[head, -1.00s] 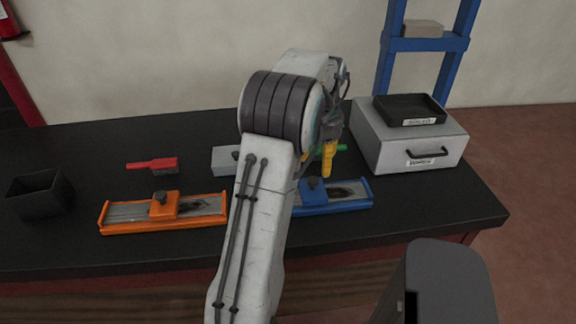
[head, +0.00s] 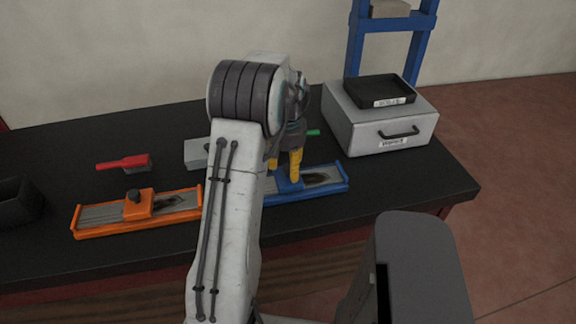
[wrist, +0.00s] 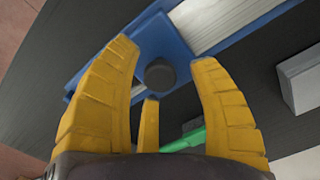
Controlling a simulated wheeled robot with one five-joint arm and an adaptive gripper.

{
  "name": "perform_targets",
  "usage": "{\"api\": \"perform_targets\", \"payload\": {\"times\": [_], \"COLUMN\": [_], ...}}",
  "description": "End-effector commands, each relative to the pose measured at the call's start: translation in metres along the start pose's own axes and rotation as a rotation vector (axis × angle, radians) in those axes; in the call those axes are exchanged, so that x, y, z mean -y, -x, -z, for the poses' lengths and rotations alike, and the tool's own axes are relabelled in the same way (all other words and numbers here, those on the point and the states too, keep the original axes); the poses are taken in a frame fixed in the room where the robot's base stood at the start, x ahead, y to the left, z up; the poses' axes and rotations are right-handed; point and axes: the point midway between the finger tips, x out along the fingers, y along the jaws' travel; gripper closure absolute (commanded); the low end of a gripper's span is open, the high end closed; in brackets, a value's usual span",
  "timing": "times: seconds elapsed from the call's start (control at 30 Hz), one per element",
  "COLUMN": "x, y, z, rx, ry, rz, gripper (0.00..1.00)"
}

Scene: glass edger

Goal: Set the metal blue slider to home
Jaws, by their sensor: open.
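The blue slider unit (head: 325,188) lies on the black table, right of my forearm, with a metal track in a blue frame. Its blue carriage (head: 284,187) is partly hidden by my gripper (head: 284,172) in the head view. In the wrist view the carriage (wrist: 150,38) carries a dark round knob (wrist: 160,74). The knob shows between my open yellow fingers (wrist: 165,75), and nothing is gripped. I cannot tell whether the fingers touch the carriage. The left end of the track is hidden behind my arm in the head view.
An orange slider unit (head: 95,222) lies to the left. A red-handled brush (head: 125,162), a grey block (head: 197,153) and a black bin (head: 18,205) stand on the table. A grey drawer box (head: 365,135) with a black tray (head: 380,91) stands at the back right.

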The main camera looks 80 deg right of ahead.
Motion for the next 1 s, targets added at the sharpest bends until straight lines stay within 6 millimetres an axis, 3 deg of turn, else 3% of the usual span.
{"api": "perform_targets", "payload": {"times": [0.4, 1.0], "x": [0.0, 0.0], "y": [-0.0038, -0.0035], "z": [-0.0002, -0.0002], "rx": [0.001, 0.0], "ry": [0.0, 0.0], "rz": [0.0, 0.0], "gripper": [0.45, 0.98]}}
